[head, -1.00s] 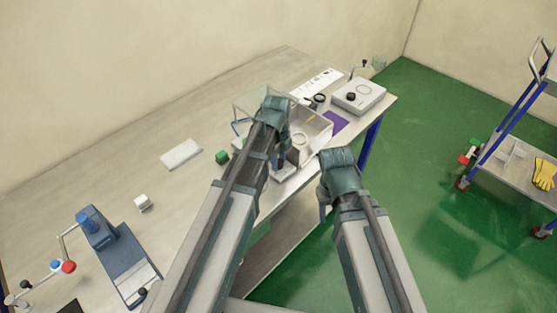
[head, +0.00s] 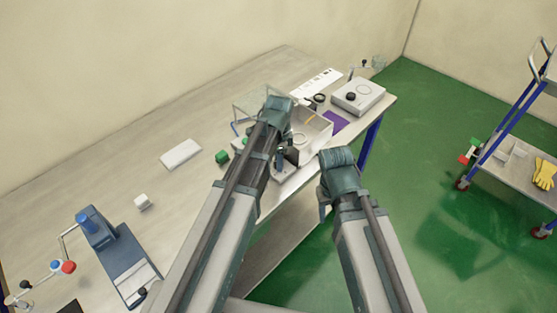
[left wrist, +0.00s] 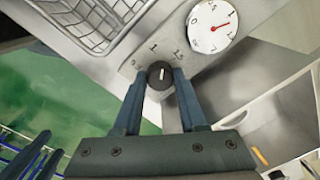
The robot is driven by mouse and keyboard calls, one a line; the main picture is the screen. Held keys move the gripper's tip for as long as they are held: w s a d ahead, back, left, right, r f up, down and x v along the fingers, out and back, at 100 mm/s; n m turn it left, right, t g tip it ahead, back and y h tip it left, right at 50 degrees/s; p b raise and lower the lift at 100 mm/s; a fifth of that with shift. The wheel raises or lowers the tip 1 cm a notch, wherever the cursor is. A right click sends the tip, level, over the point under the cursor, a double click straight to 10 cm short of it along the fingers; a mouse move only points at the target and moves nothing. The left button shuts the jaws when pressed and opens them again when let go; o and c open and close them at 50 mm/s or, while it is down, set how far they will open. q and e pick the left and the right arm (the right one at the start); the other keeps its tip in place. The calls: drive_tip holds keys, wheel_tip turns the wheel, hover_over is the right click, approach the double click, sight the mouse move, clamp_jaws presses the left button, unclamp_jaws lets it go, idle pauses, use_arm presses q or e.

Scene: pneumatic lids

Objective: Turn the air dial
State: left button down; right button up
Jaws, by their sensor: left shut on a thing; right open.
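The air dial (left wrist: 161,73) is a round black knob with a white pointer line, on a light panel in the left wrist view. Printed numbers, including 1 and 1.5, stand around it. The pointer line runs roughly up the picture, near the 1. My left gripper (left wrist: 164,84) has its two dark fingers closed on either side of the knob. A round white gauge (left wrist: 212,25) with a red needle sits just beyond. In the head view my left gripper (head: 284,158) is low over the bench unit and hides the dial. My right gripper (head: 323,205) hangs empty, off the bench edge.
A wire basket (left wrist: 95,22) is beside the dial panel. A cart (head: 515,150) stands at right.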

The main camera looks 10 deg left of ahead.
use_arm(q)
drive_tip(key=n, duration=0.4)
drive_tip(key=shift+n, duration=0.3)
drive_tip(key=n, duration=0.4)
drive_tip(key=shift+w+n, duration=0.1)
drive_tip(key=shift+n, duration=0.2)
drive_tip(key=n, duration=0.3)
drive_tip(key=shift+n, duration=0.3)
drive_tip(key=n, duration=0.4)
drive_tip(key=shift+n, duration=0.3)
drive_tip(key=n, duration=0.5)
drive_tip(key=shift+g, duration=0.3)
drive_tip(key=n, duration=0.5)
drive_tip(key=shift+a, duration=0.1)
drive_tip(key=shift+n, duration=0.4)
